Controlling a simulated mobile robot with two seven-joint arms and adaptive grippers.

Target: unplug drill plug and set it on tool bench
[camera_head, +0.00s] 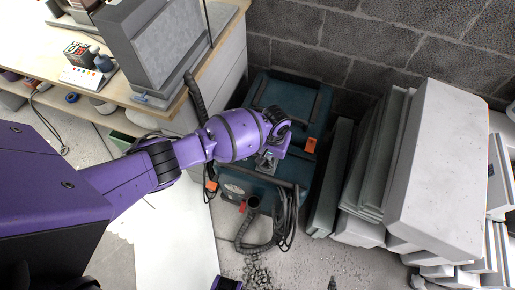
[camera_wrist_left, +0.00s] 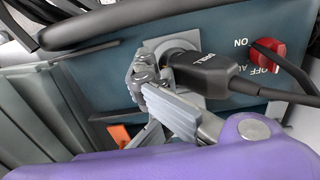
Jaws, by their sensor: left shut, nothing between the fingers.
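The drill plug (camera_wrist_left: 215,76), black with white lettering, sits in the round socket (camera_wrist_left: 160,45) on the blue machine's panel in the left wrist view. Its black cable runs off to the right. My left gripper (camera_wrist_left: 150,88) is shut beside the plug, its grey fingers overlapping the plug's socket end in the picture; nothing is held. In the head view my left gripper (camera_head: 267,163) is over the blue machine (camera_head: 302,98), and the plug is hidden there. The tool bench (camera_head: 117,95) with a wooden top stands at upper left.
A red switch knob (camera_wrist_left: 268,54) is right of the plug. A dark hose (camera_head: 250,243) and coiled cable lie in front of the machine. Grey slabs (camera_head: 440,160) stand close on its right. A grey case (camera_head: 160,45) occupies part of the bench.

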